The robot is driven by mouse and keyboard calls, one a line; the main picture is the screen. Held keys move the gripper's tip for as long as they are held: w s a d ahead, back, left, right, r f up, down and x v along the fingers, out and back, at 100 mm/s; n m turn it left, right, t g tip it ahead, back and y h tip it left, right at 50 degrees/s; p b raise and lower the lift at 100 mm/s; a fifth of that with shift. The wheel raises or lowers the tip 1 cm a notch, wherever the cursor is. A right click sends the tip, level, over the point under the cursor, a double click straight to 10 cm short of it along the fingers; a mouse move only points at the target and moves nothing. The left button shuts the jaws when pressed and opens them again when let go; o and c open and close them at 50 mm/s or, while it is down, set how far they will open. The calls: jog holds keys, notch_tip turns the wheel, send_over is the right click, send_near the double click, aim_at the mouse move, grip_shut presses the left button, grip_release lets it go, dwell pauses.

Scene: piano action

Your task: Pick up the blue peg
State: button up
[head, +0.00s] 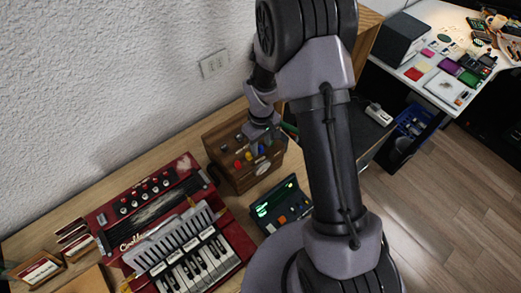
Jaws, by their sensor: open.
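A brown wooden box (226,172) stands on the wooden desk against the wall, with several small coloured pegs or knobs on its front. A small blue peg (261,149) shows on the right part of that front. My gripper (264,136) is open, just above the box front and close to the blue peg. Its fingers are small and dark here, and I cannot tell whether they touch the peg. My arm hides part of the box's right side.
A red keyboard instrument (112,208) lies to the left of the box. A dark device with a green display (280,203) is in front of the box. Small card stands (40,269) are at far left. A cluttered white table (445,75) stands at upper right.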

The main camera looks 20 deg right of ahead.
jog(key=shift+f, duration=0.5)
grip_shut()
jog(key=shift+r, duration=0.1)
